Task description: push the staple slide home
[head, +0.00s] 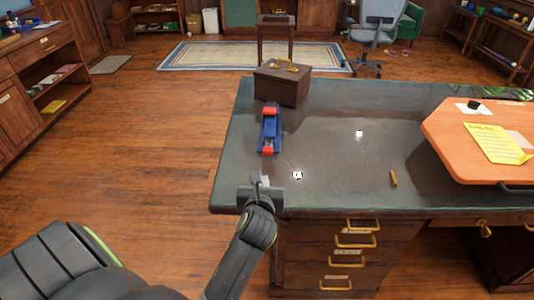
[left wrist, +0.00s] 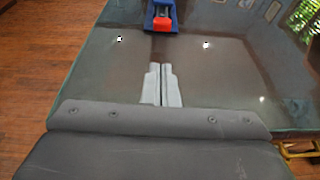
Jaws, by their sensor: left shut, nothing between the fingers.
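A blue and red stapler (head: 269,130) lies on the dark desk top near its left side, its long axis pointing toward me. Its near red end also shows at the top of the left wrist view (left wrist: 162,24). I cannot make out the staple slide as a separate part or tell how far out it is. My left gripper (head: 260,181) is shut and empty at the desk's near edge, in front of the stapler and apart from it. Its two pale fingers lie together in the left wrist view (left wrist: 162,85), pointing toward the stapler. My right gripper is not in view.
A brown box with a brass handle (head: 283,82) stands behind the stapler. An orange board (head: 455,142) with a yellow paper (head: 497,143) is at the right. The desk between gripper and stapler looks clear.

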